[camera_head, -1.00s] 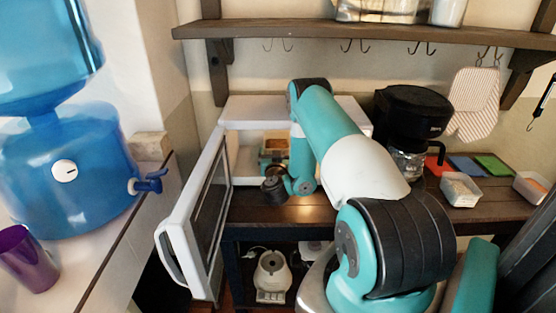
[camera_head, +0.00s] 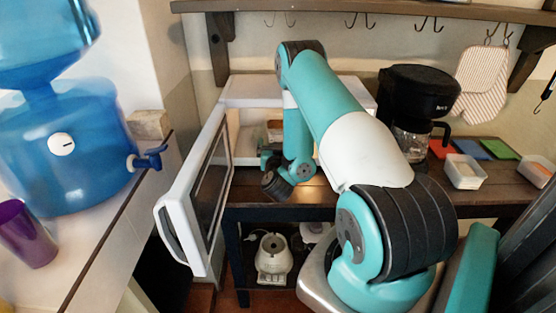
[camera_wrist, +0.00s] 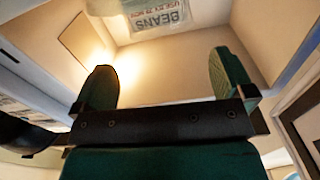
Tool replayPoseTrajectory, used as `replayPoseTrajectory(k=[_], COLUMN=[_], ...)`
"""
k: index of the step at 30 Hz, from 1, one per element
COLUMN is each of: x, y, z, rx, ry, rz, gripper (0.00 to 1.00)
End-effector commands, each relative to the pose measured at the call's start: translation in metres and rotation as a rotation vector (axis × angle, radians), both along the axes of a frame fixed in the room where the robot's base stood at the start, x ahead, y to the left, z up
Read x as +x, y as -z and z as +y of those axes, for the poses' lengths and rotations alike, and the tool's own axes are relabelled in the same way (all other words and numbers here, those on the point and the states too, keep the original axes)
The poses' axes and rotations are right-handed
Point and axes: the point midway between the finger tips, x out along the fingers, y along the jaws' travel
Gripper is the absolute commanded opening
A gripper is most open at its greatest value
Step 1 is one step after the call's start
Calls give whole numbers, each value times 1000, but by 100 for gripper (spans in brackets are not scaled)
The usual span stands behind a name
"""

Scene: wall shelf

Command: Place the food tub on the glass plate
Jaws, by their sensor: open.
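A food tub (camera_head: 275,131) is inside the open microwave, partly hidden behind my arm in the head view. In the wrist view a clear tub with a BEANS label (camera_wrist: 160,17) shows at the top edge, beyond my fingertips. My gripper (camera_wrist: 166,72) is open, with nothing between its two green fingers, and is apart from the tub. In the head view my wrist is at the microwave's mouth and the fingers are hard to make out. I cannot make out the glass plate, so I cannot tell whether the tub rests on it.
The microwave (camera_head: 245,92) stands on a dark counter, its door (camera_head: 195,195) swung open to the left of my arm. A coffee maker (camera_head: 415,100) stands right of it. Another tub (camera_head: 464,172) sits further right on the counter. A blue water dispenser (camera_head: 65,165) is at the left.

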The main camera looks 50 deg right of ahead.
Motion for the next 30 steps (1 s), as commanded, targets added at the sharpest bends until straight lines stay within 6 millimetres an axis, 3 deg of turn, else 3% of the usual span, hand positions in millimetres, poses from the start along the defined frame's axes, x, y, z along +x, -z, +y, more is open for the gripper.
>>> replayPoseTrajectory(k=[2, 30], x=[-14, -33], y=[5, 0], z=[18, 40], rx=[2, 1], ry=[-3, 0], rz=[4, 0], gripper=[100, 100])
